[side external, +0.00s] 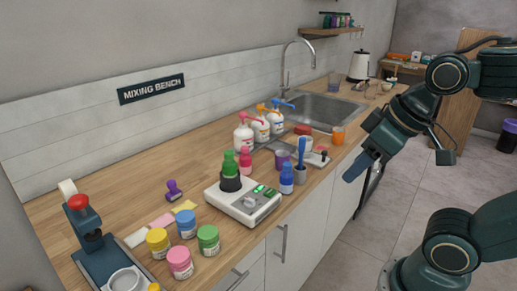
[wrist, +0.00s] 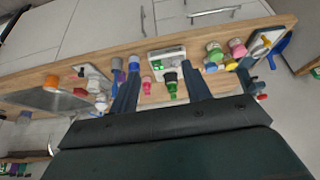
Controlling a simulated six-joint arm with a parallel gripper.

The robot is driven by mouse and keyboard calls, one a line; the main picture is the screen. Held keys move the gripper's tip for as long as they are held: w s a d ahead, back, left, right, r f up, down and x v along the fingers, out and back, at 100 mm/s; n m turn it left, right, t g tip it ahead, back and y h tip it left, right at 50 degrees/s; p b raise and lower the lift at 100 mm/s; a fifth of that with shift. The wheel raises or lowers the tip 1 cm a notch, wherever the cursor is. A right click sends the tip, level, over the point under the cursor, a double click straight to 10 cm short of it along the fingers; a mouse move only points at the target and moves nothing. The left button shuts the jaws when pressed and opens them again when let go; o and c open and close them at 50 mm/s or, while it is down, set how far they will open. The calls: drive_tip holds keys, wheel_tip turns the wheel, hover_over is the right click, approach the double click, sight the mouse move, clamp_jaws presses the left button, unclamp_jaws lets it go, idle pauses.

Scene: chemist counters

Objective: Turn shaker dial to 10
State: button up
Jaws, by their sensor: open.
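The white shaker (side external: 240,205) stands on the wooden counter near its front edge. A green bottle (side external: 229,162) sits in a black holder on top of it. Green lit spots show on its panel; the dial and its setting are too small to read. My gripper (side external: 352,172) is open and empty, in the air in front of the counter, to the right of the shaker and apart from it. In the wrist view, the shaker (wrist: 170,62) appears upside down, between the two dark fingers and beyond them.
A blue bottle (side external: 286,180) and a grey cup (side external: 300,175) with a blue-handled tool stand right of the shaker. Several colored jars (side external: 180,262) stand left of it. Pump bottles (side external: 244,138) and a sink (side external: 325,110) are behind. The air before the counter is free.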

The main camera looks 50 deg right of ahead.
drive_tip(key=w+r+n+g, duration=0.1)
drive_tip(key=w+r+n, duration=0.1)
drive_tip(key=w+n, duration=0.3)
drive_tip(key=n+g, duration=0.5)
drive_tip(key=n, duration=0.8)
hover_over(249, 198)
wheel_tip(249, 198, down, 5)
drive_tip(key=shift+f, duration=0.1)
wheel_tip(249, 198, down, 14)
drive_tip(key=shift+r, duration=0.1)
drive_tip(key=shift+c, duration=0.5)
drive_tip(key=c, duration=0.9)
